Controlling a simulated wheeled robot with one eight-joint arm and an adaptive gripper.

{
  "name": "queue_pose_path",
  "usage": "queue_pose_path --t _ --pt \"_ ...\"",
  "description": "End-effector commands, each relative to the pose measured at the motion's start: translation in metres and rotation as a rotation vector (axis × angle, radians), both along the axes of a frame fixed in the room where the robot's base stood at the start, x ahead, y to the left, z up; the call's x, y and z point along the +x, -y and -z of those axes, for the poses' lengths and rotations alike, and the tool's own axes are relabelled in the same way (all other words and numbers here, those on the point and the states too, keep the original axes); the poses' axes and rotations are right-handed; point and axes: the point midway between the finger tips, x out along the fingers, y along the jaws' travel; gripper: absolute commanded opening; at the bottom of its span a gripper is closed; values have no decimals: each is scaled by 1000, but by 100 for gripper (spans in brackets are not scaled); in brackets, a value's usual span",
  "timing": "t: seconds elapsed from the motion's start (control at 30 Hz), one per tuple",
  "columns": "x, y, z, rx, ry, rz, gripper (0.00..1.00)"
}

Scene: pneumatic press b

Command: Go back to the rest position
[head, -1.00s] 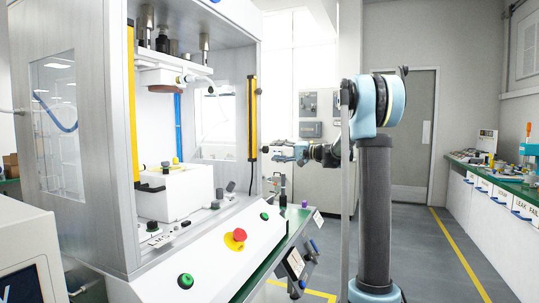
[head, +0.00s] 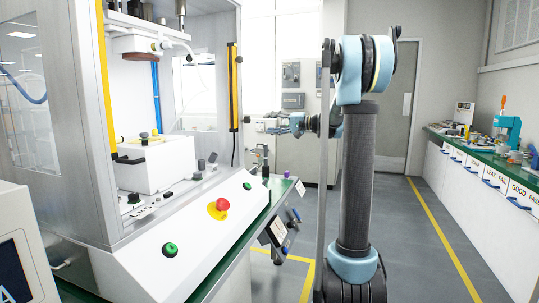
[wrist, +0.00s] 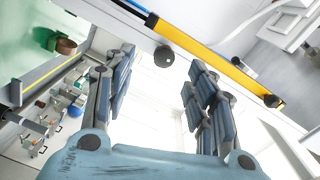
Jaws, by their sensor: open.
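My gripper (head: 272,125) is at the end of my blue and dark arm, right of the press opening, in front of the grey cabinet. In the wrist view my gripper (wrist: 160,95) has its two fingers spread wide with nothing between them. The press (head: 172,8) stands at the left with a white block (head: 155,168) inside under its upper plate. My gripper is apart from the press and its yellow light bar (head: 232,90).
The sloped panel carries a red emergency button (head: 222,204) and a green button (head: 170,249). A green bench edge (head: 235,245) lies below my gripper. A long side bench (head: 450,140) with bins runs along the right wall. The grey floor between is clear.

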Motion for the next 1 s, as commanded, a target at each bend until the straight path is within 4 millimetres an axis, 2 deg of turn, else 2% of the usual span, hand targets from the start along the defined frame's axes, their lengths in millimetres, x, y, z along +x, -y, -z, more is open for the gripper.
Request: queue_pose_path --t 0.23,0.47,0.77,1.0 --pt "-73 -10 35 -191 -53 -15 51" --pt "-147 -7 81 -391 -107 -24 51" --pt "-241 14 147 -652 -170 -21 51" --pt "-312 43 204 -862 -214 -9 51"
